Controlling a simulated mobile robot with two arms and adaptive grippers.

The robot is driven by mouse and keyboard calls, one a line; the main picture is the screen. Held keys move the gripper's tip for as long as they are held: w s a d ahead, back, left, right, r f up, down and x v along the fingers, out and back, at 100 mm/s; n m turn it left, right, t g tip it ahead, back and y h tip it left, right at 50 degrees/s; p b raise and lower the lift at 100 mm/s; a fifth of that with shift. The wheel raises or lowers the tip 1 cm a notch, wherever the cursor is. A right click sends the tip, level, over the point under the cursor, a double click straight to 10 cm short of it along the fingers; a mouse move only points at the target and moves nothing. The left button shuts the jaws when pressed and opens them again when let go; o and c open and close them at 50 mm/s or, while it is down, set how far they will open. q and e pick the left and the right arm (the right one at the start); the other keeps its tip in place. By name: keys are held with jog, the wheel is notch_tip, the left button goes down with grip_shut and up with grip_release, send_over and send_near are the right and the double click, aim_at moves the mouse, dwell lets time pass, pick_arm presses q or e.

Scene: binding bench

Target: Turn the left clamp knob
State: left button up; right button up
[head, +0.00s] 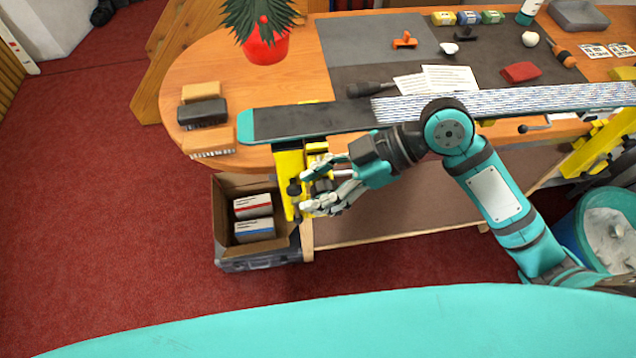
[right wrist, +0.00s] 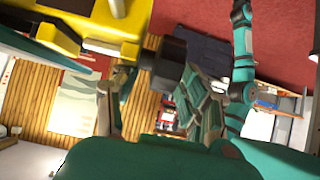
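The left clamp (head: 287,166) is yellow and hangs at the front edge of the bench, left of my right arm. Its dark knob (head: 294,188) faces my right gripper (head: 305,191). In the right wrist view the black knob (right wrist: 167,62) lies ahead of the space between the fingers, with the yellow clamp body (right wrist: 95,25) above it. The fingers are spread apart, one on each side of the knob; I cannot tell whether either touches it. My left gripper is not in view.
A cardboard box (head: 224,193) with small cartons stands below left of the clamp. A long dark board with a teal tip (head: 245,126) lies along the bench (head: 180,85). A second yellow clamp (head: 597,145) is at the right. A teal bin (head: 573,238) stands below it.

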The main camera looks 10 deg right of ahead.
jog(key=shift+d, duration=0.1)
jog(key=v, duration=1.2)
